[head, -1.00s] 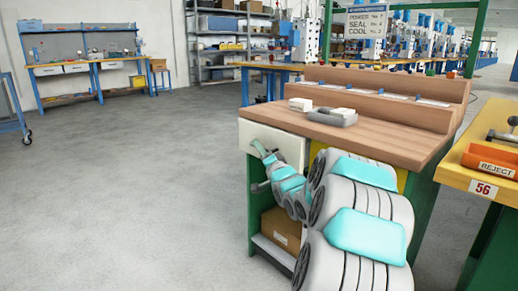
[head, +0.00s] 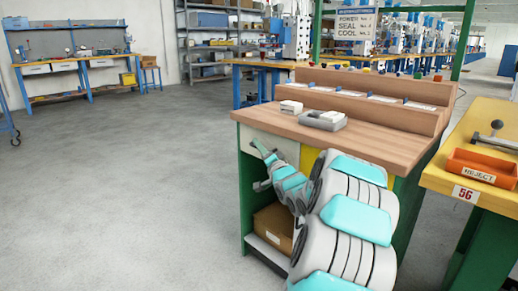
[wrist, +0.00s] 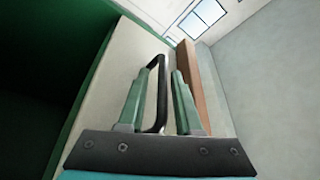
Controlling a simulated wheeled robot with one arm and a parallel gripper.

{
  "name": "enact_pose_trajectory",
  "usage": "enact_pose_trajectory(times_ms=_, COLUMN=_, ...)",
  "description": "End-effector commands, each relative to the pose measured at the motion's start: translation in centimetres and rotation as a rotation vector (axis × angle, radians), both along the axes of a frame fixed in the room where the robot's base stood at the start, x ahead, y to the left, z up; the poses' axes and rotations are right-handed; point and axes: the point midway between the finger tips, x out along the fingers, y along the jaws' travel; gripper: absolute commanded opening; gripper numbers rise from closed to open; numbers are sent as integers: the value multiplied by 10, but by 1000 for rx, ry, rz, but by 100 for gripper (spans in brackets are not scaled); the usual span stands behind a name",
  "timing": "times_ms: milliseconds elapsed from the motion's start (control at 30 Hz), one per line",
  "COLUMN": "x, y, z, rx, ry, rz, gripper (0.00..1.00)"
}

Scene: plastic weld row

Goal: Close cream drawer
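The cream drawer (head: 278,147) is under the wooden top of the bench, at its left end. Its front looks about level with the top's edge in the head view; I cannot tell if a small gap is left. In the wrist view the cream front (wrist: 112,72) carries a black bar handle (wrist: 161,95). My gripper (head: 262,150) is at the drawer front. Its two green fingers (wrist: 162,75) are apart, one on each side of the handle, with a visible gap on the right side. My arm hides part of the drawer front's right side in the head view.
A grey tray (head: 323,120) and a small white box (head: 291,107) sit on the bench top (head: 375,140). A cardboard box (head: 273,225) is on the shelf below. A yellow table (head: 438,178) with an orange reject bin (head: 482,167) stands right. The floor (head: 130,190) at left is clear.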

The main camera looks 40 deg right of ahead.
Motion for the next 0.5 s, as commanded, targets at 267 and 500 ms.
enact_pose_trajectory(times_ms=267, x=0, y=0, z=-2, rx=2, ry=3, rz=0, gripper=44)
enact_pose_trajectory(times_ms=500, x=0, y=0, z=-2, rx=2, ry=3, rz=0, gripper=44)
